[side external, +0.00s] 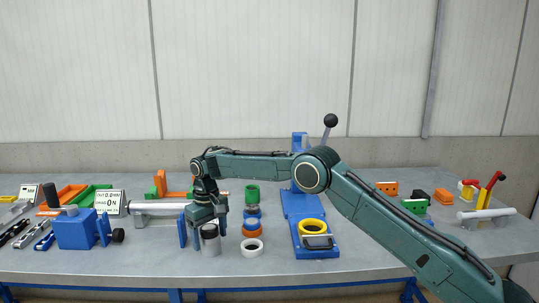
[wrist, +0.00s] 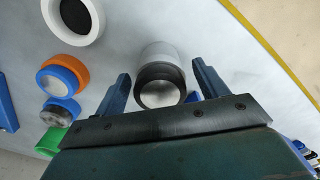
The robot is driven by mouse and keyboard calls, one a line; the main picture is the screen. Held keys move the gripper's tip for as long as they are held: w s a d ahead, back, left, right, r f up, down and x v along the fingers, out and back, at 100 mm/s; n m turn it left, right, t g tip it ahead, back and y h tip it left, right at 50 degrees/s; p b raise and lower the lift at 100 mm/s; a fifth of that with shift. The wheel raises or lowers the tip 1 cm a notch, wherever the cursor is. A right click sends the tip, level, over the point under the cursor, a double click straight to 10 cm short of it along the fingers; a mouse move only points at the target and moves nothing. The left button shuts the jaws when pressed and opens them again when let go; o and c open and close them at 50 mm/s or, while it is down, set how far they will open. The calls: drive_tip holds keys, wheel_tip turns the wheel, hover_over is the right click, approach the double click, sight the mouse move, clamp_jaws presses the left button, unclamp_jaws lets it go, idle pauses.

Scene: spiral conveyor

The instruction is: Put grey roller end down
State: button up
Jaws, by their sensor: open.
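A short grey cylinder, which looks like the grey roller end (side external: 211,246), stands upright on the bench in the side external view. It has a dark band near its top. In the wrist view its pale side (wrist: 160,50), black ring and shiny round end face show between my fingers. My gripper (side external: 209,236) points down over it, with one finger on each side. The fingers are open, and the wrist view (wrist: 160,84) shows gaps between them and the cylinder. Its base is not clearly seen.
A white ring (side external: 252,247) lies close to the right, with orange (side external: 252,231), blue and green (side external: 252,194) parts in a row behind it. A blue lever fixture (side external: 301,208) with a yellow ring is farther right. A blue box (side external: 76,231) stands left. The front bench strip is clear.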

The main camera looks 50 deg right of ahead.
wheel_tip(320, 180, up, 12)
drive_tip(key=shift+f, duration=0.2)
drive_tip(key=shift+r, duration=0.3)
idle(0.3)
idle(0.6)
drive_tip(key=s+d+r+t, duration=0.1)
drive_tip(key=s+d+r, duration=0.1)
drive_tip(key=s+r, duration=0.7)
drive_tip(key=s+d+r+t, duration=0.2)
drive_tip(key=s+r, duration=0.5)
drive_tip(key=s, duration=0.4)
drive_tip(key=s+d+f+t, duration=0.1)
drive_tip(key=s+f, duration=0.4)
drive_tip(key=s, duration=0.7)
drive_tip(key=s+d+f+t, duration=0.1)
drive_tip(key=s+f, duration=0.4)
drive_tip(key=s, duration=0.8)
drive_tip(key=shift+s+d+t, duration=0.25)
drive_tip(key=shift+d+t, duration=0.05)
drive_tip(key=shift+d, duration=0.05)
